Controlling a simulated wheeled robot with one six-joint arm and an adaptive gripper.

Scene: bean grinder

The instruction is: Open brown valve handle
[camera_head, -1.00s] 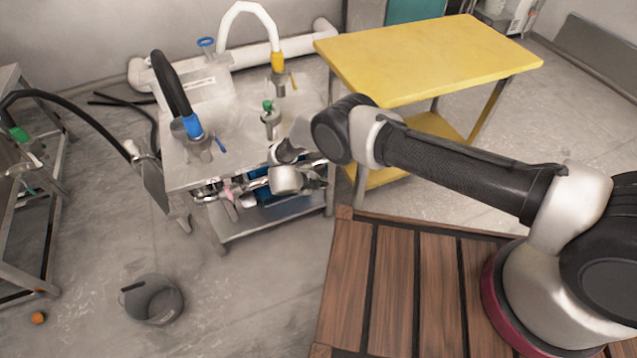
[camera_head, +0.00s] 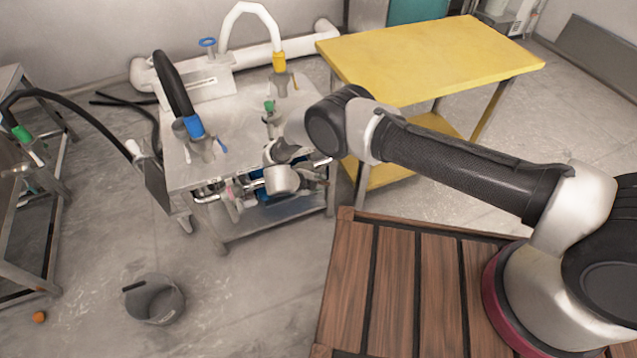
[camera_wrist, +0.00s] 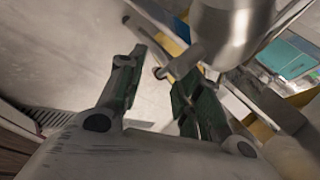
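In the wrist view my gripper (camera_wrist: 160,68) has its two dark green-padded fingers apart. A short brownish-grey bar with a rounded end (camera_wrist: 178,66) lies by the right fingertip, partly behind it. It may be the valve handle, but its colour is unclear. It sits below a large shiny metal cylinder (camera_wrist: 232,28). I cannot tell whether the finger touches the bar. In the head view my wrist is at the front right of the grey metal cart (camera_head: 240,122), near its pipework (camera_head: 210,192). My arm hides most of the gripper there, and no brown handle is clear.
The cart top carries a blue-collared black hose (camera_head: 193,127), a yellow-collared white hose (camera_head: 278,62) and a green-topped fitting (camera_head: 270,106). A yellow table (camera_head: 430,58) stands close on the right. A grey bucket (camera_head: 155,300) is on the floor at front left.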

